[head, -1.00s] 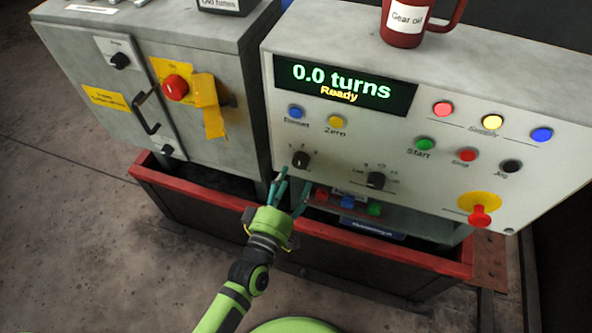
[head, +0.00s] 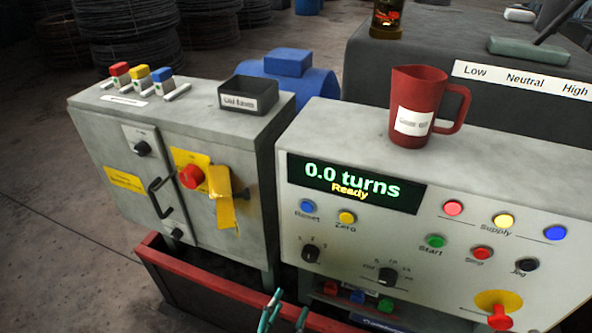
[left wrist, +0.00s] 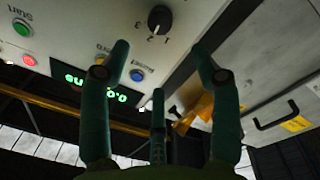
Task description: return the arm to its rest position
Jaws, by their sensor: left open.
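My left gripper (head: 283,314) is at the bottom edge of the head view, with only its teal fingertips showing. It is below and in front of the control panel's small black selector knob (head: 311,252), apart from it. In the left wrist view the gripper's fingers (left wrist: 160,62) are spread, with nothing between them. That view shows the selector knob (left wrist: 159,18) beyond the fingertips. The control panel (head: 450,285) has a display (head: 352,183) reading "0.0 turns" and "Ready". My right gripper is in neither view.
A red-rimmed trough (head: 190,268) runs below the panel. A grey cabinet (head: 100,150) with a red knob (head: 191,176) and yellow tag (head: 222,200) stands left. A red jug (head: 412,105) and an open black box (head: 248,95) stand on top. Floor at left is clear.

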